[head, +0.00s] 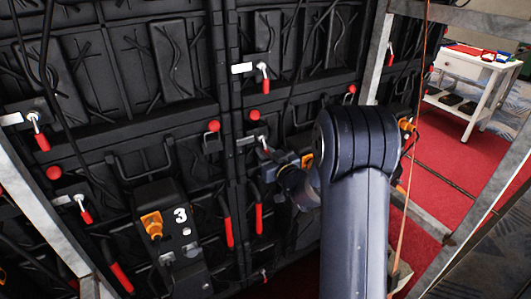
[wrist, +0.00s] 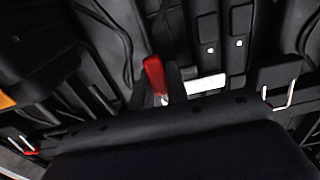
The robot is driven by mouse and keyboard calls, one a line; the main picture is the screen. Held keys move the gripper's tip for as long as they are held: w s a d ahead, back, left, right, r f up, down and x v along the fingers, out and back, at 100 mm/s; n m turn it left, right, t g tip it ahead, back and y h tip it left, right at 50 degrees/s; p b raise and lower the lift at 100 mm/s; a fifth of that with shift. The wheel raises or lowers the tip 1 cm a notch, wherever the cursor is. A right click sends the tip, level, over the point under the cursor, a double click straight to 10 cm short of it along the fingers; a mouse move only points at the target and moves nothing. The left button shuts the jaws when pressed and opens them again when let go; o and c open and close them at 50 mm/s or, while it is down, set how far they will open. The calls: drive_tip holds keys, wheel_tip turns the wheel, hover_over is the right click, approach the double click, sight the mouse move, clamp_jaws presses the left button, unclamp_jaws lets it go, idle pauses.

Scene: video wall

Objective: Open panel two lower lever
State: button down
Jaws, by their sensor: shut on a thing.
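My gripper (head: 274,161) is at the lower lever (head: 264,143) on the panel to the right of the one marked 3. The lever's silver shaft shows just above the gripper, and its lower end is hidden behind the gripper in the head view. In the wrist view the lever's red handle (wrist: 154,76) stands between my dark fingers, which are shut on it. A white label (wrist: 206,84) lies to the right of the handle. That label also shows left of the lever in the head view (head: 245,141). No number is readable on this panel.
An upper lever (head: 264,77) sits above on the same panel. The panel marked 3 (head: 180,214) is at left, with levers (head: 40,137) at its left edge. Cables hang across the wall. A metal frame post (head: 379,50) and a white table (head: 476,72) stand at right.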

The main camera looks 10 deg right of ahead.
drive_tip(key=n+b, duration=0.1)
drive_tip(key=b, duration=0.1)
drive_tip(key=shift+w+d+f+n+b, duration=0.1)
drive_tip(key=shift+d+f+n+b, duration=0.1)
drive_tip(key=shift+d+n+b, duration=0.15)
drive_tip(key=d+n+b, duration=0.1)
drive_tip(key=n+b, duration=0.2)
drive_tip(key=n, duration=0.1)
drive_tip(key=r+n+b, duration=0.1)
drive_tip(key=n+b, duration=0.2)
drive_tip(key=b, duration=0.1)
drive_tip(key=d+r+n+b, duration=0.1)
drive_tip(key=n+b, duration=0.2)
drive_tip(key=n, duration=0.1)
drive_tip(key=shift+w+d+r+n, duration=0.2)
drive_tip(key=shift+w+d+n, duration=0.1)
drive_tip(key=shift+w+n, duration=0.1)
drive_tip(key=shift+d+r+n+b, duration=0.1)
drive_tip(key=shift+r+n+b, duration=0.25)
drive_tip(key=shift+n, duration=0.4)
drive_tip(key=shift+a+r+n+b, duration=0.1)
drive_tip(key=shift+r+n+b, duration=0.1)
drive_tip(key=shift+n+b, duration=0.45)
drive_tip(key=shift+d+r+n+b, duration=0.1)
drive_tip(key=shift+r+n+b, duration=0.15)
drive_tip(key=shift+n, duration=0.6)
drive_tip(key=shift+r, duration=0.1)
drive_tip(key=c, duration=1.4)
unclamp_jaws()
